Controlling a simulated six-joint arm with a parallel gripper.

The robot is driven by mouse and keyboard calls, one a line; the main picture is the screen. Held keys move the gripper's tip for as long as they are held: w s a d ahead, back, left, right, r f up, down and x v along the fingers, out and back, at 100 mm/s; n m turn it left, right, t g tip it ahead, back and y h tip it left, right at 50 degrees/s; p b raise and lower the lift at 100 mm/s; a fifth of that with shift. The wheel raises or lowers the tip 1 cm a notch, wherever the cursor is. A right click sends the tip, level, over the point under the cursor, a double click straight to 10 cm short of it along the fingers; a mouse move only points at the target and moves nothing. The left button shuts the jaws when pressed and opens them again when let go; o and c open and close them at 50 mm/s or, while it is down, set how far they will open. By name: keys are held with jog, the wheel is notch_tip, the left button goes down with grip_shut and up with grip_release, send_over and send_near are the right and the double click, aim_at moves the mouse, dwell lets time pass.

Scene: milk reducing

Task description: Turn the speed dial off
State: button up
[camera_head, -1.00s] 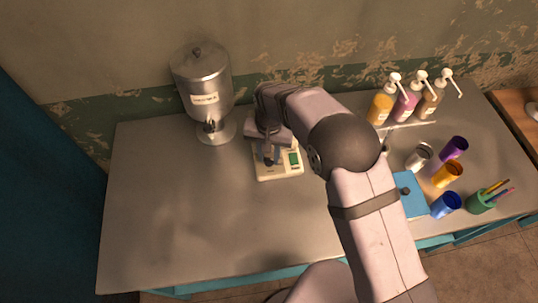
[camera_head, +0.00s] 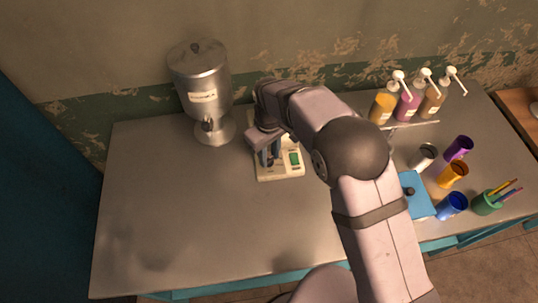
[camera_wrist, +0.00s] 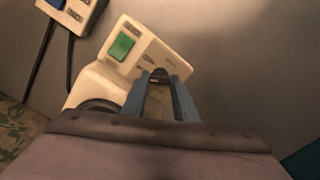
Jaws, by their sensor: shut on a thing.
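A cream machine (camera_head: 285,172) with a green square (camera_head: 295,158) on its front panel stands on the table left of my arm. In the wrist view its panel (camera_wrist: 150,45) shows the green square (camera_wrist: 121,46) and printed labels. My gripper (camera_head: 270,158) points down over the panel's left part. In the wrist view my gripper (camera_wrist: 162,82) has its two blue-grey fingers around the small dark speed dial (camera_wrist: 160,76), shut on it. The fingers hide much of the dial, so its setting cannot be read.
A metal dispenser (camera_head: 201,90) stands behind on the left. Right of my arm are pump bottles (camera_head: 408,103), a blue device (camera_head: 416,197), several cups (camera_head: 453,174) and a green pen holder (camera_head: 487,202). The table's left and front left (camera_head: 170,220) are clear.

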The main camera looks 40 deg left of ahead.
aim_at(269, 159)
jog(key=n, duration=0.3)
jog(key=shift+n, duration=0.4)
jog(key=shift+n+b, duration=0.4)
jog(key=shift+n, duration=1.4)
jog(key=shift+r, duration=0.1)
jog(key=o, duration=1.1)
jog(key=shift+c, duration=0.2)
jog(key=shift+r+b, duration=1.15)
jog(key=shift+r, duration=2.5)
